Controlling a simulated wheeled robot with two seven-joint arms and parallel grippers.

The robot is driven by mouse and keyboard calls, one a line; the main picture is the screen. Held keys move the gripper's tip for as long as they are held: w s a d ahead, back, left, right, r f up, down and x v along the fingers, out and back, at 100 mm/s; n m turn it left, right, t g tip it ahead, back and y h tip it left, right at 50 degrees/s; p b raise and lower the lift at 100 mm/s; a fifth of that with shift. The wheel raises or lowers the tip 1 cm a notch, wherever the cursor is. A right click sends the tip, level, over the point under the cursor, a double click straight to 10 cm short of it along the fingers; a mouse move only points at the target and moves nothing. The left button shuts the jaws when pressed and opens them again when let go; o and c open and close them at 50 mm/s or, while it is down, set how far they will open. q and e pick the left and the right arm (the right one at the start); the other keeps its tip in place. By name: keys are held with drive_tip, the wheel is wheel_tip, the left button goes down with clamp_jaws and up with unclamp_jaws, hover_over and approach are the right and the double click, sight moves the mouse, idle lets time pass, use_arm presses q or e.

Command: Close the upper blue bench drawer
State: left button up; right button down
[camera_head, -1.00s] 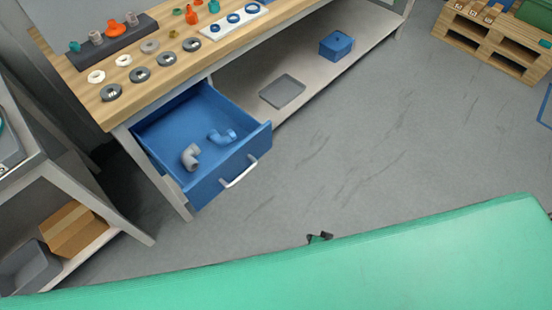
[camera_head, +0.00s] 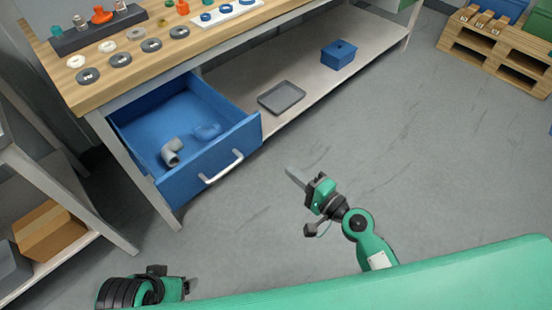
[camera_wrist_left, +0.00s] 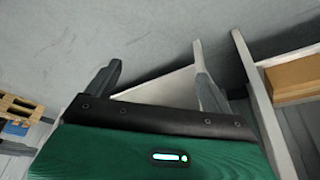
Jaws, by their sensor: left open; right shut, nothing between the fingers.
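The blue bench drawer (camera_head: 195,177) is pulled out under the wooden bench top, with a pale handle (camera_head: 222,167) on its front. A grey pipe elbow (camera_head: 172,152) and a blue pipe elbow (camera_head: 207,131) lie inside it. My right gripper (camera_head: 290,172) is shut and empty, over the floor to the right of the drawer front and apart from the handle. My left arm shows low at the left in the head view, below the drawer; its fingertips are unclear there. In the left wrist view my left gripper (camera_wrist_left: 158,70) is open, its fingers apart and empty.
The bench top (camera_head: 95,88) carries rings and fittings. A grey tray (camera_head: 281,97) and a blue box (camera_head: 338,54) sit on the lower shelf. A rack with a cardboard box (camera_head: 48,231) stands at left. Floor before the drawer is clear.

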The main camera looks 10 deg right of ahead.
sight(250, 139)
drive_tip(key=p+x, duration=0.1)
drive_tip(key=x, duration=1.1)
drive_tip(key=shift+w+a+p, duration=0.1)
drive_tip(key=shift+p, duration=0.2)
use_arm(q)
drive_tip(key=shift+x, duration=1.85)
use_arm(e)
drive_tip(key=shift+w+a, duration=0.35)
drive_tip(key=shift+w, duration=0.15)
use_arm(q)
drive_tip(key=shift+s, duration=0.15)
use_arm(e)
drive_tip(key=shift+w, duration=0.1)
